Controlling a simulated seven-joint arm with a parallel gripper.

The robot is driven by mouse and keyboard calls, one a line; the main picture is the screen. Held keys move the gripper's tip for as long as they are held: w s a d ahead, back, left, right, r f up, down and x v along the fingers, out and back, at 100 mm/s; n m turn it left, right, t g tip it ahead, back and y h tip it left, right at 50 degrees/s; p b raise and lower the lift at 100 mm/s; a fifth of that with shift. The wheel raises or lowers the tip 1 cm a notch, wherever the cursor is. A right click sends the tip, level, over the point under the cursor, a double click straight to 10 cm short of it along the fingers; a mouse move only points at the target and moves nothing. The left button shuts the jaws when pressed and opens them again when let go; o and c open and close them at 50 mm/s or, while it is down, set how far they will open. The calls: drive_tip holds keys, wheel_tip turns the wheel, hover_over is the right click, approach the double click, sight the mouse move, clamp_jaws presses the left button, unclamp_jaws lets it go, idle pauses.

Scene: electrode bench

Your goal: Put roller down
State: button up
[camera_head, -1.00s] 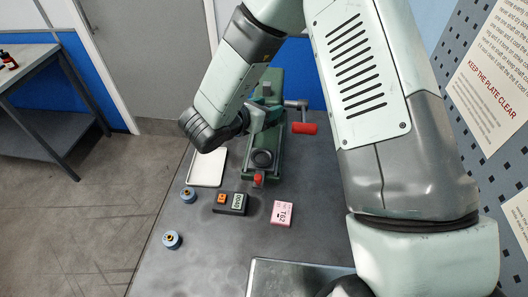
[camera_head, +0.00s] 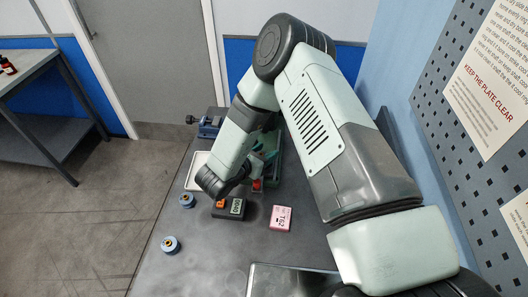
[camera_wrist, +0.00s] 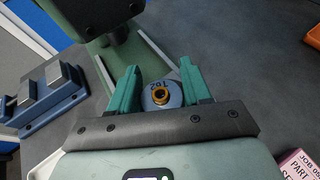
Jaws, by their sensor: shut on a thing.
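My gripper (camera_wrist: 160,88) has its two teal fingers on either side of a blue-grey roller (camera_wrist: 155,101) with a brass ring in its middle and dark lettering on its face. It is shut on this roller. In the head view, my gripper (camera_head: 261,161) is over the green machine (camera_head: 277,158), near the machine's front end. The arm hides much of the machine, and I cannot make out the held roller there. In the wrist view, the machine's green body (camera_wrist: 95,18) and pale rails lie just beyond the fingers. Whether the roller touches anything beneath is unclear.
A black display box (camera_head: 230,208) and pink card (camera_head: 281,218) lie in front of the machine. A white tray (camera_head: 194,174) and blue fixture (camera_head: 209,127) are left. The front bench is mostly clear.

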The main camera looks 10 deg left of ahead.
drive_tip(key=shift+f, duration=0.35)
drive_tip(key=o, duration=1.1)
